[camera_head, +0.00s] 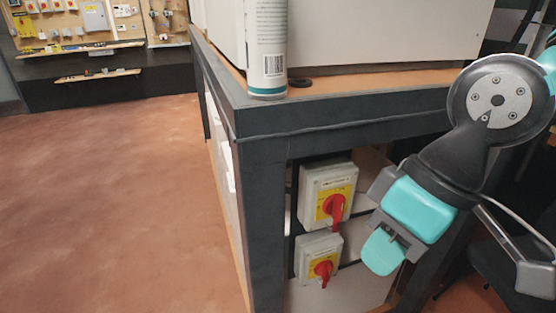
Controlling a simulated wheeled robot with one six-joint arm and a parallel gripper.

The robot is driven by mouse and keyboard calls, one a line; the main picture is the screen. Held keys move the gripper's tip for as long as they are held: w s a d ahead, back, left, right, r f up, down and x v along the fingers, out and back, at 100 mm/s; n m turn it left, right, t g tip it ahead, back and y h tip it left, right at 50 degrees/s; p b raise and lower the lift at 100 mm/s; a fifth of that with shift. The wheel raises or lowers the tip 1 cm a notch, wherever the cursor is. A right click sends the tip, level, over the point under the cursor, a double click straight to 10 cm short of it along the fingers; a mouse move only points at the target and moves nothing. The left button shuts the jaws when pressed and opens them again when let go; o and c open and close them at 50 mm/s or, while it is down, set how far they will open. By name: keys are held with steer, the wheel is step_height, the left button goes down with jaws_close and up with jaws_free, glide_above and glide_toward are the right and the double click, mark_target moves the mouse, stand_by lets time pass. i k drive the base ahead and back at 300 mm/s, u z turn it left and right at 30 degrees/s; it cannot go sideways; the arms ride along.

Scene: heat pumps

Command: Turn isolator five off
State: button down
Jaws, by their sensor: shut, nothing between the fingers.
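Two grey isolator boxes with yellow plates and red rotary handles are mounted one above the other under the bench. The upper isolator (313,183) has its red handle (334,207) near upright, slightly tilted. The lower isolator (308,252) has its red handle (323,270) also slightly tilted. Their labels are too small to read, so I cannot tell which is isolator five. My gripper (383,254), with teal fingers, is shut and empty. It appears to the right of both isolators, apart from their handles in the picture.
The bench's dark frame (262,220) and its front post stand left of the isolators. Open reddish floor (120,200) lies to the left. Tool boards (75,25) hang at the back.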

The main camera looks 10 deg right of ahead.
mark_target(324, 269)
steer(key=k, duration=1.3)
steer(key=u, duration=0.7)
steer(key=i, duration=1.05)
steer(key=u, duration=0.1)
